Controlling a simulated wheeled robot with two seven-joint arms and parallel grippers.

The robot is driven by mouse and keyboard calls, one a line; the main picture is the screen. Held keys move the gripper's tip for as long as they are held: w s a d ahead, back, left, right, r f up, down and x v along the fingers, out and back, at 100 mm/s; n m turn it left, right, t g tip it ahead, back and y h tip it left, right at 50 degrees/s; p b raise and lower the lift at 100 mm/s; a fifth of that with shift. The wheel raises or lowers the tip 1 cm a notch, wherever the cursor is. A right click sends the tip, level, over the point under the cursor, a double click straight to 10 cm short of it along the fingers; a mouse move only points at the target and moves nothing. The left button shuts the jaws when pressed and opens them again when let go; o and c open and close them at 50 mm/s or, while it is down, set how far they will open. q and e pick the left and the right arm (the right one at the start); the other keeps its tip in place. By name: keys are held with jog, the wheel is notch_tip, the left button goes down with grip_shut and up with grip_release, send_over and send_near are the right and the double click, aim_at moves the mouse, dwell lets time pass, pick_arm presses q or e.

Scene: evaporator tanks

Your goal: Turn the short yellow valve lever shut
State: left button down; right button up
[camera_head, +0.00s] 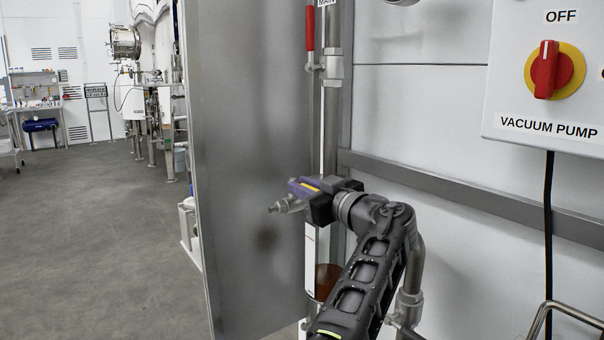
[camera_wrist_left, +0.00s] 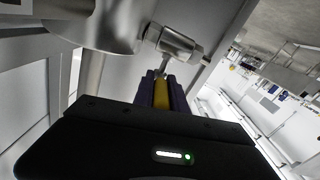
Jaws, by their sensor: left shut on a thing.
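The lever joins a small metal valve fitting (camera_wrist_left: 175,45) just beyond the fingertips. In the head view the metal valve end (camera_head: 287,205) sticks out to the left below the fingers. My arm hides the rest of the valve. My right gripper is not in view.
A red lever (camera_head: 310,38) hangs on the vertical pipe above. A sight tube with brown liquid (camera_head: 326,280) stands below the gripper. A steel panel (camera_head: 240,150) is close on the left. The vacuum pump switch box (camera_head: 510,100) is on the right wall.

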pick_arm(q)
jog(key=shift+a, duration=0.1)
jog(key=c, duration=1.3)
grip_release()
jog(key=shift+w, duration=0.1)
jog(key=shift+c, duration=0.2)
jog(key=shift+s+d+f+b, duration=0.15)
jog(key=shift+s+d+b, duration=0.3)
jog(key=shift+s+b, duration=0.1)
jog(key=b+v, duration=0.2)
jog(key=v, duration=0.4)
jog(key=shift+s, duration=0.2)
jog(key=shift+d, duration=0.15)
